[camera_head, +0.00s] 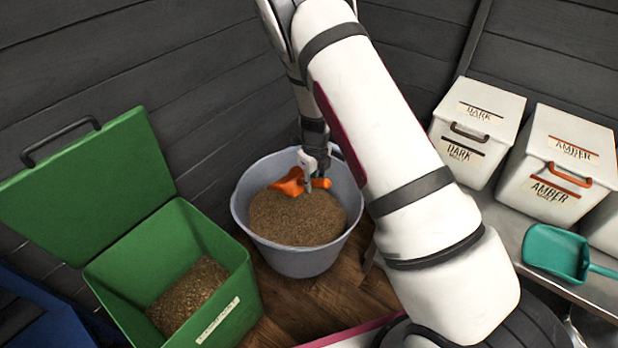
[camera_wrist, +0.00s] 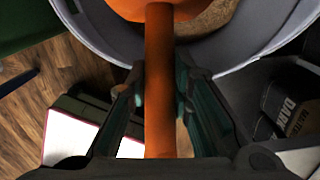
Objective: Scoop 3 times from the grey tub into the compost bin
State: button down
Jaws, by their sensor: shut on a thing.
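The grey tub (camera_head: 297,262) stands on the wooden floor in the head view, with brown grain (camera_head: 300,218) in it. My gripper (camera_head: 318,183) is over the tub and shut on the handle of an orange scoop (camera_head: 288,185). The scoop's handle also shows between the fingers in the wrist view (camera_wrist: 159,85). The scoop's head is at or just above the grain near the tub's back; I cannot tell whether it touches or holds any. The green compost bin (camera_head: 222,258) stands left of the tub with its lid (camera_head: 90,190) open and brown material (camera_head: 188,292) inside.
White boxes labelled DARK (camera_head: 478,128) and AMBER (camera_head: 560,165) stand at the right on a grey bench. A teal scoop (camera_head: 556,252) lies in front of them. A blue container (camera_head: 40,312) is at the lower left. Dark plank walls close off the back.

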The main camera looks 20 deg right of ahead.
jog(key=f+m, duration=0.1)
jog(key=m, duration=0.1)
jog(key=w+d+m+p, duration=0.1)
jog(key=m, duration=0.1)
jog(key=shift+w+d+f, duration=0.1)
jog(key=shift+w+f, duration=0.05)
jog(key=shift+f, duration=0.25)
jog(key=shift+w+f, duration=0.1)
jog(key=shift+f, duration=0.2)
jog(key=shift+w+f+t+b, duration=0.45)
jog(key=shift+w+f+b, duration=1.2)
jog(key=shift+f+b, duration=4.65)
jog(key=shift+w+f+t+b, duration=0.45)
jog(key=shift+w+f+b, duration=2.3)
jog(key=shift+f, duration=6.05)
jog(key=s+r+t+b, duration=0.1)
jog(key=s+r, duration=0.3)
jog(key=r, duration=0.6)
jog(key=s+r+t+b, duration=0.2)
jog(key=s+r+b, duration=0.2)
jog(key=r, duration=0.6)
jog(key=shift+r+y, duration=0.15)
jog(key=shift+y, duration=0.15)
